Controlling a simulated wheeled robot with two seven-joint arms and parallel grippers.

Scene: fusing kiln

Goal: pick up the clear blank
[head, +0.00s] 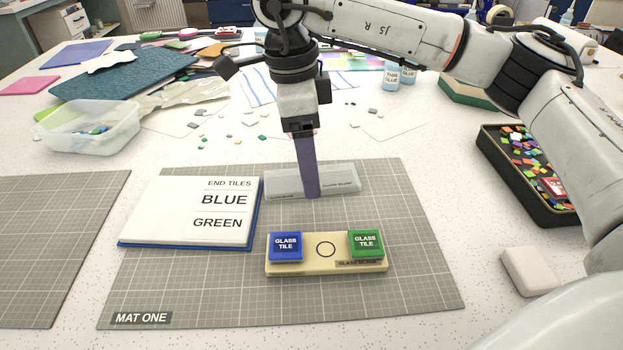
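A pale grey, see-through-looking block (343,175) with small labels lies at the back of the mat; I take it as the clear blank, but its print is too small to read surely. My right gripper (308,190) points straight down over it. A flat purple upright piece below the wrist crosses in front of the block's middle and hides part of it. I see it from one side, so I cannot tell whether it is open, shut or touching the block. My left gripper is not in view.
On mat one (420,285), a cream holder (326,267) bears a blue glass tile (286,246) and a green glass tile (366,244). A sign book (165,215) lies left. A black tray (545,215) of coloured pieces and a white block (530,271) stand right.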

